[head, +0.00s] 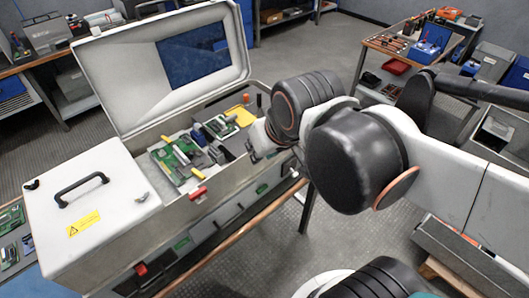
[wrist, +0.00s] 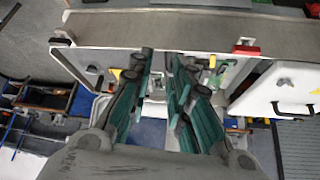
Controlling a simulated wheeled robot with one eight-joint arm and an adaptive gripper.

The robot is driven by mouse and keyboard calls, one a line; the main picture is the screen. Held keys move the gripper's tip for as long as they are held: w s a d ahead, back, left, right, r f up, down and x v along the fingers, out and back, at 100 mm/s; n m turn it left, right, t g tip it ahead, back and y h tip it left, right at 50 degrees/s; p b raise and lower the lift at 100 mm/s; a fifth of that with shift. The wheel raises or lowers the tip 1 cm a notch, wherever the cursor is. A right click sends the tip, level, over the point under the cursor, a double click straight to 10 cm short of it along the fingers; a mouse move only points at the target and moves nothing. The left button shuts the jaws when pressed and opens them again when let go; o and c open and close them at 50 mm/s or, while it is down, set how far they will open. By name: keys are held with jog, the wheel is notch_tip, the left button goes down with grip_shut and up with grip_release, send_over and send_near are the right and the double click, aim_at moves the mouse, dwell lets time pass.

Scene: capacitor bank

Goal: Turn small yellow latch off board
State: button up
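Green circuit boards (head: 174,158) sit inside the open grey case. A small yellow strip (head: 195,171) lies beside the front board, and a larger yellow piece (head: 241,115) is at the right end. I cannot tell which is the latch or its position. My gripper (head: 262,140) is at the right end of the case opening, its fingertips mostly hidden by my arm in the head view. In the wrist view my gripper (wrist: 160,62) has its two teal-padded fingers apart, with nothing seen between them. A small yellow-green part (wrist: 221,72) shows right of the fingers there.
The case's lid (head: 110,80) stands open behind the boards. A closed white cover (head: 90,205) with a black handle is at left. A red latch (head: 198,193) is on the front rim; it also shows in the wrist view (wrist: 246,49). A tool table (head: 400,45) stands at the back right.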

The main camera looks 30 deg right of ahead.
jog(key=shift+s+d+f+t+b, duration=0.3)
jog(key=shift+s+d+f+b, duration=0.15)
jog(key=shift+s+f+b, duration=0.15)
jog(key=shift+o, duration=1.4)
